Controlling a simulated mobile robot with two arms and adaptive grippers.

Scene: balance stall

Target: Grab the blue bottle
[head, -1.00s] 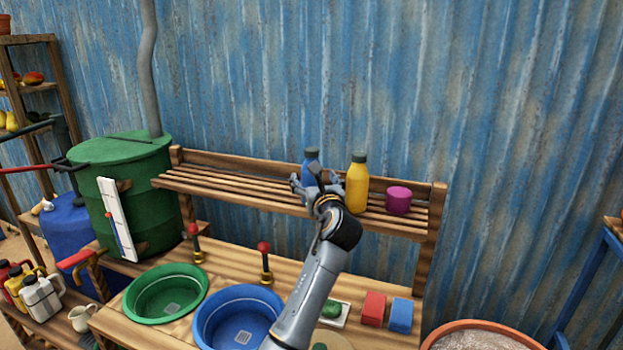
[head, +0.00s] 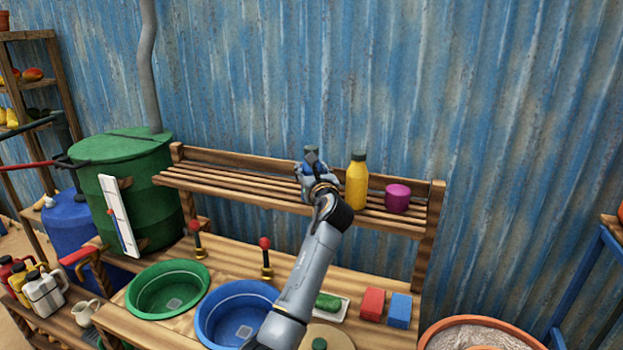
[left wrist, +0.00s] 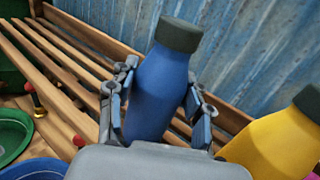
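The blue bottle (left wrist: 160,88) with a dark cap stands on the slatted upper shelf. In the left wrist view it is between the two fingers of my left gripper (left wrist: 160,95), one on each side. The fingers are close to its sides, and a thin gap seems to show on the right, so the gripper looks open around it. The palm hides the bottle's lower part. In the head view my left gripper (head: 317,178) covers most of the bottle, and only its cap (head: 311,152) shows clearly. My right gripper is not in view.
A yellow bottle (head: 357,182) stands close to the right of my left gripper. A magenta cylinder (head: 397,198) is farther right on the shelf (head: 225,190). The shelf is clear to the left. Green (head: 150,305) and blue (head: 215,325) basins sit on the counter below.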

